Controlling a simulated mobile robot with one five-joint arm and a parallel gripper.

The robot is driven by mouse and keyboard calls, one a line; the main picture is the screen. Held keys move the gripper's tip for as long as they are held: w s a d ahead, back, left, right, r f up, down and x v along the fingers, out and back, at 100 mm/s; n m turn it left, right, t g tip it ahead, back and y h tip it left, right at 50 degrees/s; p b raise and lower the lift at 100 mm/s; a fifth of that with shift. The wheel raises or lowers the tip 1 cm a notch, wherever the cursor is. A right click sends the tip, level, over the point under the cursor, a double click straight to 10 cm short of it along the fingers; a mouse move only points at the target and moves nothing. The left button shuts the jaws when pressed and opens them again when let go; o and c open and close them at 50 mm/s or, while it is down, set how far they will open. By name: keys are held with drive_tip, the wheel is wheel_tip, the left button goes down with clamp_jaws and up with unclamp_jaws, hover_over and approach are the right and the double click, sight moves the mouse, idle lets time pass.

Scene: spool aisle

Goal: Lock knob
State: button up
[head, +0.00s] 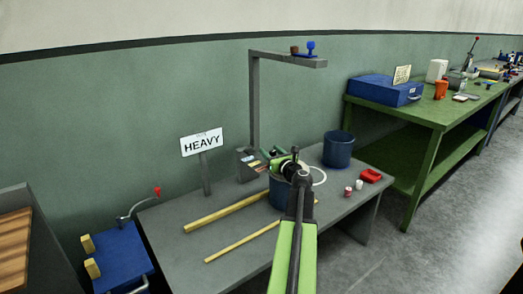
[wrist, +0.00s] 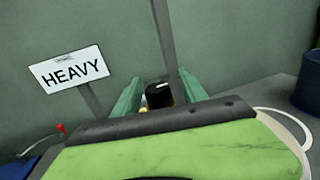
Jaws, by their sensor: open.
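A black knob with a white line on its top (wrist: 159,95) shows between my fingers in the wrist view, with a bit of yellow beside it. My gripper (wrist: 160,98) is open, with one green finger on each side of the knob. I cannot tell whether either finger touches it. In the head view my gripper (head: 277,156) is over the grey bench, beside a grey box (head: 246,169) with small coloured parts on it. My arm and gripper hide the knob there.
A grey post with an overhead arm (head: 285,58) rises behind my gripper, carrying a blue knob (head: 310,46) and a brown one. A HEAVY sign (head: 202,142) stands left. Blue bins (head: 338,150), yellow rods (head: 227,212) and a red block (head: 371,175) are on the grey bench.

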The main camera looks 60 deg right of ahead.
drive_tip(key=shift+w+d, duration=0.15)
drive_tip(key=shift+w, duration=0.3)
clamp_jaws()
